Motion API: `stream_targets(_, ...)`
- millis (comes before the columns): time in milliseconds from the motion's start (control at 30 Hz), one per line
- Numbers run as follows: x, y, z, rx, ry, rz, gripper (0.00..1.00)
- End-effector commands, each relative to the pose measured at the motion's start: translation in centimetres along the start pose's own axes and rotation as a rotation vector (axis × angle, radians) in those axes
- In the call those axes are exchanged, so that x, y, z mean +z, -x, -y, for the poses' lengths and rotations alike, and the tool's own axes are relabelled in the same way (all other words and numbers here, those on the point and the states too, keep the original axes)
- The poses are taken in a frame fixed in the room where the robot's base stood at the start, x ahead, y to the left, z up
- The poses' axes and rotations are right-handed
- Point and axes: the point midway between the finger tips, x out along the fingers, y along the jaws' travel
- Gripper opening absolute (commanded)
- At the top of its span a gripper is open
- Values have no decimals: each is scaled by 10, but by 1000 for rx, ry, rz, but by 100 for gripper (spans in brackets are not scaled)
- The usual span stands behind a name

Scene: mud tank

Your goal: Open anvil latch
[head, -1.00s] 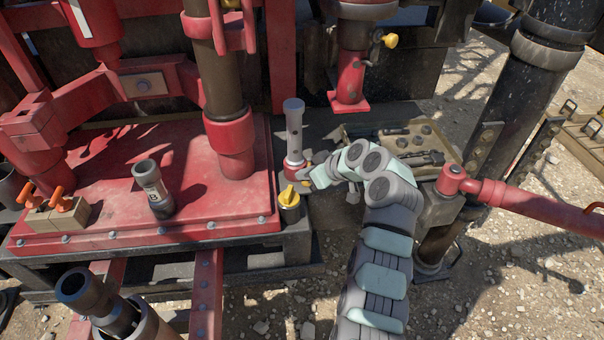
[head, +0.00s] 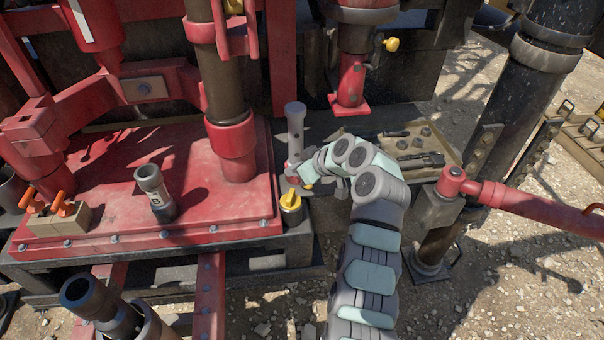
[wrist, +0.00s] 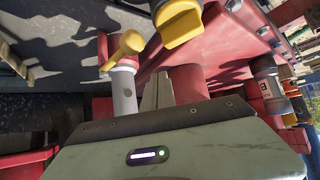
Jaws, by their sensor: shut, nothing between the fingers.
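No part is labelled as the anvil latch. A small yellow-headed lever (wrist: 124,50) on a pale cylinder shows in the wrist view, just left of my gripper (wrist: 157,84). An upright grey cylinder (head: 295,132) stands behind the knob. In the head view, my gripper (head: 301,172) is beside this cylinder's foot, its fingertips partly hidden. In the wrist view, its fingers are together and empty; I cannot tell whether they touch the lever.
A tray of parts (head: 446,165) lies right of my wrist. A red bar (head: 540,208) juts out at right.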

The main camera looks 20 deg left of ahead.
Motion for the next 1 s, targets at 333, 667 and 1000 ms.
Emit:
stream_targets(333, -6, 78, -30, 3, -2, -1, 0)
stream_targets(667, -5, 94, -35, -2, -1, -1, 0)
stream_targets(1000, -5, 93, -36, 3, -4, -2, 0)
